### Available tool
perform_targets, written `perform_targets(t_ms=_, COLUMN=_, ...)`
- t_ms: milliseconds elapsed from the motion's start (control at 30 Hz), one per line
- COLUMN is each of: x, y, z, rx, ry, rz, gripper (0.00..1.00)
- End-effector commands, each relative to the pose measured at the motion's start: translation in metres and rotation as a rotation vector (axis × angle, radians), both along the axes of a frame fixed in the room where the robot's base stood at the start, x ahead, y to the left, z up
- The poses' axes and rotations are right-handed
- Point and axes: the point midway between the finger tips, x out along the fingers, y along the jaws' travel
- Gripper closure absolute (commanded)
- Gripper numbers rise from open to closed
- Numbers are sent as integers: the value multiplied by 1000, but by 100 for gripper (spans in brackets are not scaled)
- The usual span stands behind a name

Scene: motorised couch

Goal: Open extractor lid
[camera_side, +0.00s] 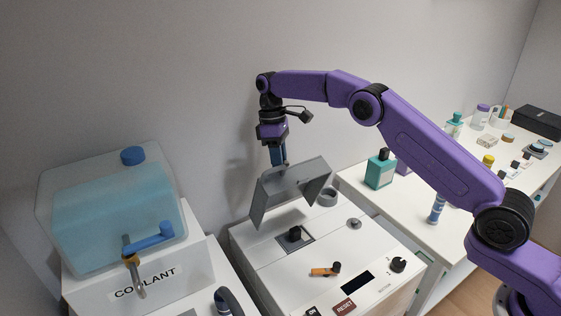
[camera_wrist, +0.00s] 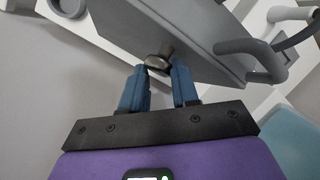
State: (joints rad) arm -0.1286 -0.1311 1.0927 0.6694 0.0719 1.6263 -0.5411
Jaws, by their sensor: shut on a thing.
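The grey extractor lid (camera_side: 292,186) is tilted up above the white machine (camera_side: 262,263) in the side view. In the wrist view the lid (camera_wrist: 195,30) fills the upper middle, with a dark round knob (camera_wrist: 158,61) on its face. My gripper (camera_side: 280,162) comes down from above at the lid's upper edge. In the wrist view my gripper (camera_wrist: 160,74) has its blue fingertips on both sides of the knob and is shut on it. Below the lid, a square recess (camera_side: 294,237) with a black part lies uncovered. The side view does not show the knob clearly.
A coolant tank (camera_side: 110,215) with a blue lever stands at left. The machine top carries an orange-handled switch (camera_side: 325,270), a black knob (camera_side: 398,264) and a grey ring (camera_side: 327,196). A teal bottle (camera_side: 380,170) stands on the right counter. The wall is close behind.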

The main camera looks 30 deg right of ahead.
Motion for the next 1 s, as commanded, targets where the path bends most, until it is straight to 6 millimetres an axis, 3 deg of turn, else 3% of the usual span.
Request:
perform_targets(t_ms=33, x=4, y=-15, z=-9, rx=-15, ry=1, rz=-20, gripper=100)
perform_targets(t_ms=333, x=3, y=-15, z=-10, rx=-16, ry=4, rz=-20, gripper=100)
perform_targets(t_ms=367, x=3, y=-15, z=-10, rx=-17, ry=4, rz=-19, gripper=61)
perform_targets(t_ms=400, x=3, y=-15, z=-10, rx=-16, ry=5, rz=-20, gripper=48)
perform_targets(t_ms=433, x=3, y=-15, z=-10, rx=-17, ry=6, rz=-19, gripper=43)
perform_targets(t_ms=767, x=2, y=-12, z=-8, rx=-16, ry=6, rz=-14, gripper=43)
perform_targets(t_ms=1000, x=3, y=-12, z=15, rx=-13, ry=0, rz=-16, gripper=43)
